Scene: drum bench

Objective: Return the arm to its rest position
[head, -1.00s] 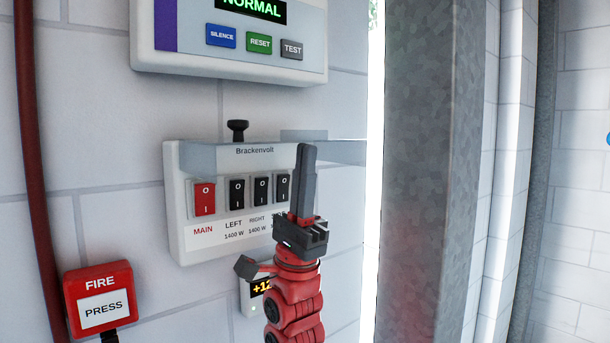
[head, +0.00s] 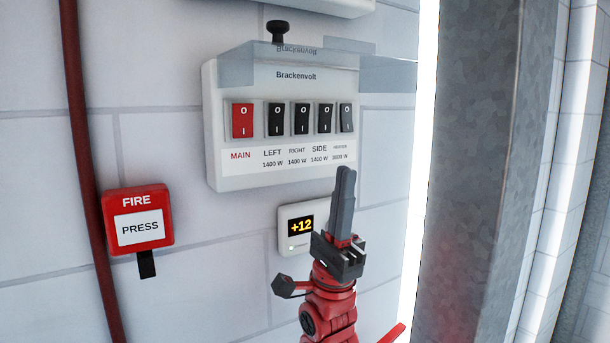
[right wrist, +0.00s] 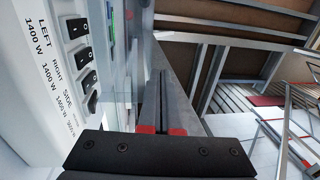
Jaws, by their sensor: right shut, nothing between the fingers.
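My right gripper (head: 344,205) stands upright in the head view, its grey fingers together with nothing between them. It is below the right end of the white Brackenvolt switch panel (head: 222,160) and appears apart from it. In the right wrist view the shut fingers (right wrist: 160,95) point away from the camera, with the panel (right wrist: 35,100) at left. The panel has a red MAIN switch (head: 243,121) and several black switches in a row. A clear cover (head: 250,68) is raised above them. My left gripper is out of view.
A small display (head: 287,231) reading +12 is on the wall beside the gripper, partly hidden by it. A red FIRE box (head: 138,250) and red pipe (head: 80,130) are at left. A grey metal column (head: 480,170) stands at right.

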